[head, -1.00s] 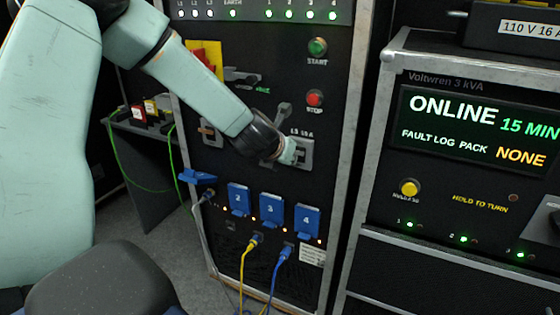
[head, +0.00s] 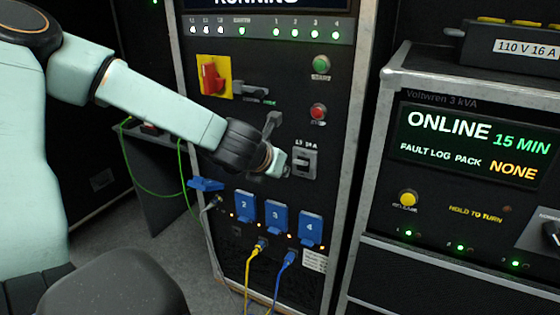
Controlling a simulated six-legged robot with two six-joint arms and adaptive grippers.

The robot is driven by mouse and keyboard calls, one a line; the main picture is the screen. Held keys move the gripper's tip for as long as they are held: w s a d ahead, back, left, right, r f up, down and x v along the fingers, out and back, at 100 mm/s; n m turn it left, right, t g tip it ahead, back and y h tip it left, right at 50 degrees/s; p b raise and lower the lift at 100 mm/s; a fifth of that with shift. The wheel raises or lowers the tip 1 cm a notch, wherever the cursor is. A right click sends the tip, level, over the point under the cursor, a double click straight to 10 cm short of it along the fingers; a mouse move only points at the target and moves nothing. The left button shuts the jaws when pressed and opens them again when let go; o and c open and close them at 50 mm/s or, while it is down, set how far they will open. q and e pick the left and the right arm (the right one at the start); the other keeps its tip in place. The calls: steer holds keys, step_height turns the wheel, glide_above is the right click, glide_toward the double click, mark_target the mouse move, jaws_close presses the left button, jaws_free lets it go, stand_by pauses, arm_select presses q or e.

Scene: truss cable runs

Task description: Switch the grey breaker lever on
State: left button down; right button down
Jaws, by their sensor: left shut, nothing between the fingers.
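A breaker with a grey plate (head: 304,164) and a small label above it is on the dark panel in the head view. The lever in its slot is too small to tell which way it points. My left gripper (head: 281,162) is shut and empty. It is just left of this plate, and I cannot tell whether it touches the panel. A grey upright piece (head: 272,122) shows above my wrist; I cannot tell whether it belongs to the panel or to my gripper. My left forearm and wrist hide the panel to the left. My right gripper is not in view.
Above are a red switch on a yellow plate (head: 213,77), a horizontal grey handle (head: 250,89), a green button (head: 320,65) and a red button (head: 318,112). Blue socket covers (head: 276,217) and cables (head: 283,268) are below. A power unit (head: 470,140) stands at right.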

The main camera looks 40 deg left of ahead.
arm_select(q)
steer(key=shift+s+d+r, duration=0.1)
steer(key=shift+s+r, duration=0.2)
steer(key=shift+r, duration=0.1)
stand_by(0.4)
